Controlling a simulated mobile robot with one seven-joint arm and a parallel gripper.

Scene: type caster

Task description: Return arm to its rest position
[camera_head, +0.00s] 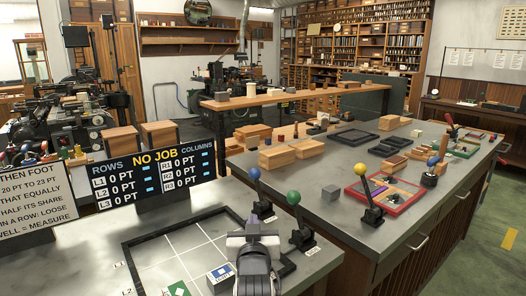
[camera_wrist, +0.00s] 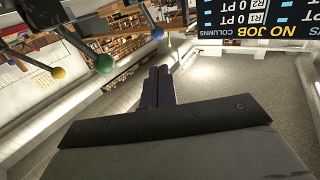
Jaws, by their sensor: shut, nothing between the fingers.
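My gripper (camera_head: 252,224) is in the lower middle of the head view, over the near grey metal bench (camera_head: 200,226). Its fingers point away from my body, towards the far side of the bench. In the wrist view the two dark fingers (camera_wrist: 158,88) lie together with nothing between them. No object is held. The wrist view is upside down, with the black scoreboard (camera_wrist: 262,20) at the upper right and lever knobs at the upper left.
A blue-knobbed lever (camera_head: 255,175) and a green-knobbed lever (camera_head: 294,198) stand close beside my gripper. A yellow-knobbed lever (camera_head: 361,171) stands farther right near a red tray (camera_head: 407,206). The scoreboard (camera_head: 155,177) and a white sign (camera_head: 36,200) stand at left.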

